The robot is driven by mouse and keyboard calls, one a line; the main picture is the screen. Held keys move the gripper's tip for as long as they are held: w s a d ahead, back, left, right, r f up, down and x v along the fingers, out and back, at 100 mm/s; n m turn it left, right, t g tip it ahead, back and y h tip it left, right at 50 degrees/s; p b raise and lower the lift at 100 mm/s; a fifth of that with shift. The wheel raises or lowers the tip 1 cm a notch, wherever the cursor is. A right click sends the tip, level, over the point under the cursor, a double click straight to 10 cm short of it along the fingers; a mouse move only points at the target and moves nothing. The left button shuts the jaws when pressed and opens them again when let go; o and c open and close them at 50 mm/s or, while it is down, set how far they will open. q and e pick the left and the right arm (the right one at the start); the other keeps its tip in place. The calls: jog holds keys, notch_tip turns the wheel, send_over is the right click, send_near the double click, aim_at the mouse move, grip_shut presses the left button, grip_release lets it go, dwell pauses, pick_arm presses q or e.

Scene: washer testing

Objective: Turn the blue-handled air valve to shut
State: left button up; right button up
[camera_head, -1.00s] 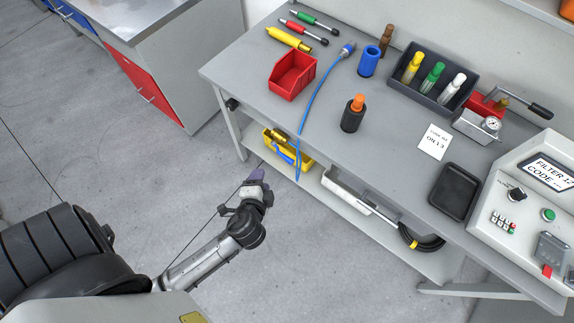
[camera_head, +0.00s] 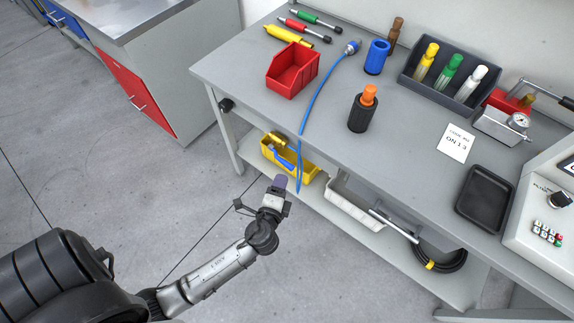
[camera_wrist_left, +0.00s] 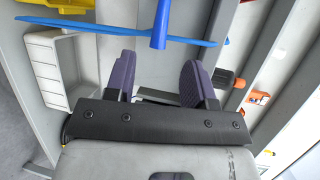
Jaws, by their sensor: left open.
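The air valve (camera_head: 275,139) has a brass body and a blue handle (camera_head: 283,159). Which way the handle is set is too small to tell. My left gripper (camera_head: 279,182) is in front of the bin, open and empty, its purple fingers pointing towards the shelf. Its open fingers also show in the left wrist view (camera_wrist_left: 158,82). A blue tapered piece (camera_wrist_left: 160,25) lies ahead of them there; whether it is the handle cannot be told. My right gripper is out of view.
A blue hose (camera_head: 313,98) hangs over the table's front edge, close to the bin and my left gripper. A white tray (camera_head: 352,207) and a coiled black hose (camera_head: 441,260) are farther right on the shelf. A red bin (camera_head: 292,72) stands on the table above.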

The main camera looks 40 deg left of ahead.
aim_at(286, 167)
pick_arm(q)
jog(key=b+x, duration=0.1)
jog(key=x, duration=0.7)
jog(key=shift+w+a+f, duration=0.1)
jog(key=shift+w+a, duration=0.1)
jog(key=shift+w, duration=0.1)
grip_shut()
